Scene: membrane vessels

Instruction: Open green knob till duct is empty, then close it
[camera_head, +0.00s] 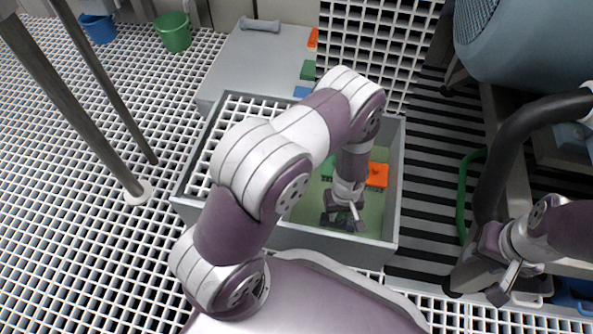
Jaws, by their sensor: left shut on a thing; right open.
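The grey open-topped duct (391,215) stands in the middle of the head view, with a dull green surface (372,212) inside; I cannot tell whether this is liquid or bare floor. My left arm reaches down into it from above. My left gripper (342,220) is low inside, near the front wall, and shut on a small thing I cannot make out. I cannot pick out the green knob with certainty. A green piece (328,168) and an orange piece (377,173) with dark fringed edges lie behind the gripper. My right gripper (508,287) is open at the lower right, away from the duct.
A grey lid or box (258,62) adjoins the duct's back, with orange, green (308,70) and blue blocks along its right side. A large blue-grey tank (530,40) and a dark curved pipe (505,150) stand at right. Green (173,33) and blue (99,28) buckets stand back left.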

